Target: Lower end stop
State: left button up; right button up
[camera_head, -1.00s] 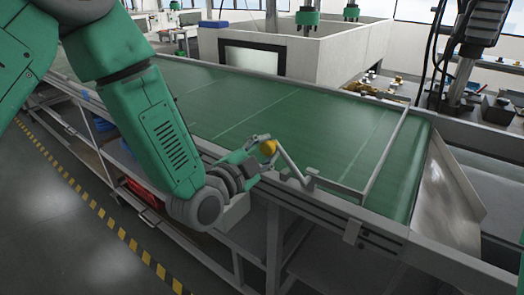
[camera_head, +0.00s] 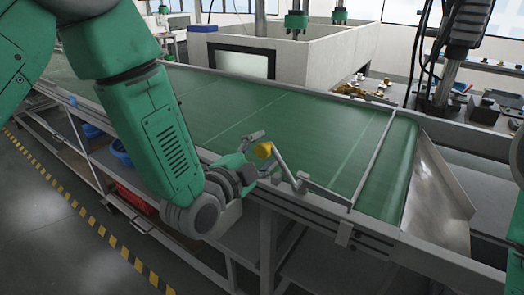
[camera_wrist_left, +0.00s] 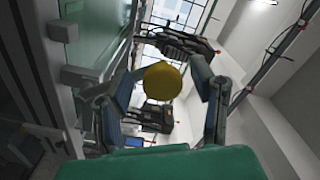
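The end stop (camera_head: 373,158) is a thin grey bar across the green conveyor belt near its right end. A side rod joins it to a lever (camera_head: 283,166) on the near rail, which slants up to the left and ends in a yellow knob (camera_head: 264,150). My left gripper (camera_head: 265,153) is open at the knob, one finger on either side. In the left wrist view the yellow knob (camera_wrist_left: 162,81) appears between the two spread fingers, with gaps on both sides. Whether the knob is deep between the fingertips is hard to tell. My right gripper is out of view.
The green belt (camera_head: 300,130) is bare. A sloped metal chute (camera_head: 437,195) is at its right end. A pale tank (camera_head: 330,50) stands behind it. The belt's near rail runs close to my gripper.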

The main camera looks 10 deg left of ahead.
pick_arm(q)
jog(key=shift+s, duration=0.2)
jog(key=v, duration=0.7)
dwell(0.4)
jog(key=s+a+f+n+g+y+b, duration=0.1)
jog(key=s+a+f+n+g, duration=0.15)
jog(key=f, duration=0.55)
jog(key=s+a+f+n+g+y+b, duration=0.1)
jog(key=s+f+n+g, duration=0.15)
jog(key=f, duration=0.45)
jog(key=s+a+f+n+g+y+b, duration=0.1)
jog(key=s+a+f+n+g+y, duration=0.15)
jog(key=f, duration=0.55)
jog(key=s+a+f+n+g+y+b, duration=0.1)
jog(key=s+a+f+n+g, duration=0.2)
jog(key=s+f, duration=0.4)
jog(key=s+a+f+n+g, duration=0.4)
jog(key=s+f+n+g, duration=0.1)
jog(key=s, duration=0.8)
notch_tip(320, 180, down, 2)
jog(key=shift+s+f+g+y+b, duration=0.1)
jog(key=shift+s+g+y+b, duration=0.25)
jog(key=shift+s+g, duration=0.1)
